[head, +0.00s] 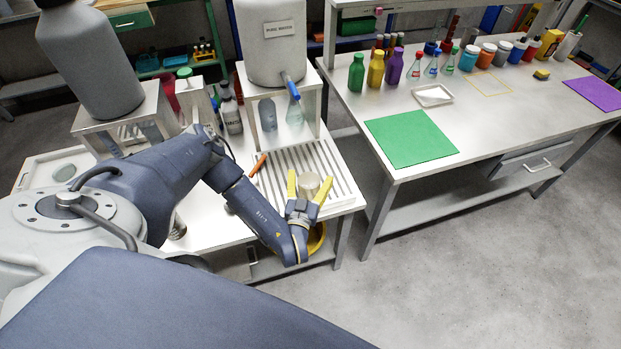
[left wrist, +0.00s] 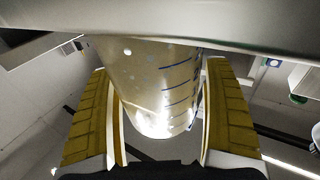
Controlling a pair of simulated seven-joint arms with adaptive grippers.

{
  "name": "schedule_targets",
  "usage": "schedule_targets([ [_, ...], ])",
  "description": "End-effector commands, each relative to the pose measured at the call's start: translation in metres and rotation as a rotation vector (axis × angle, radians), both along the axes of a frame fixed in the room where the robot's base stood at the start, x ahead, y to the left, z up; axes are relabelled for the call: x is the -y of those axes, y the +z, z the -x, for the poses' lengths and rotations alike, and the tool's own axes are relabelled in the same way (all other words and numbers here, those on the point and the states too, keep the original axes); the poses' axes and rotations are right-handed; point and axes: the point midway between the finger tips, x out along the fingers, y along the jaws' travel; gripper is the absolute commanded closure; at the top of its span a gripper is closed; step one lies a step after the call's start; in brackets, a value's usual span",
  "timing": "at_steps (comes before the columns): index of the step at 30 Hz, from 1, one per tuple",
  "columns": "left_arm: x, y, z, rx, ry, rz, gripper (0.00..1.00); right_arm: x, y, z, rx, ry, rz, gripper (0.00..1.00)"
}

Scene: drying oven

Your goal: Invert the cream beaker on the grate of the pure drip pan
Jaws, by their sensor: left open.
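The cream beaker (head: 308,184) is at the front right of the slatted grate (head: 292,160), below the big pure water tank (head: 272,45). My left gripper (head: 306,182) is open, with one yellow finger on either side of the beaker. The left wrist view shows the beaker (left wrist: 150,85), with blue marks on its wall, between the fingers (left wrist: 160,115). Its far end meets or nearly meets a grey surface at the top of that view. I cannot tell for sure which end is up. My right gripper is not in view.
An orange stick-like item (head: 258,165) lies at the grate's left. A second bench with a green mat (head: 411,138) and several bottles is to the right. Bare floor lies between the benches' front and the right edge.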

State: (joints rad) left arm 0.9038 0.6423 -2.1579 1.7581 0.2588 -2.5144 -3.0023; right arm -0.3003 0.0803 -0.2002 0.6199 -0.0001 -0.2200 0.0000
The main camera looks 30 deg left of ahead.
Motion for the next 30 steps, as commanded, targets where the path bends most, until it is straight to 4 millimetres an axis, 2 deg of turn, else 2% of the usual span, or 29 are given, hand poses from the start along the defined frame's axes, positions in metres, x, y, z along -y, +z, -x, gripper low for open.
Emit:
schedule_targets([
  [5,0.0,0.0,0.001,0.0,0.0,0.0,0.16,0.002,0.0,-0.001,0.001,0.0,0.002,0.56],
  [10,0.003,-0.002,0.01,-0.003,0.0,0.002,0.16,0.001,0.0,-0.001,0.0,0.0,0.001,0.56],
  [24,0.026,-0.008,0.08,-0.005,0.001,0.002,0.16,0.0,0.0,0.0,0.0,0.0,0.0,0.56],
  [30,0.033,-0.009,0.101,-0.003,0.0,0.001,0.16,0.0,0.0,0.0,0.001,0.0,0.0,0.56],
])
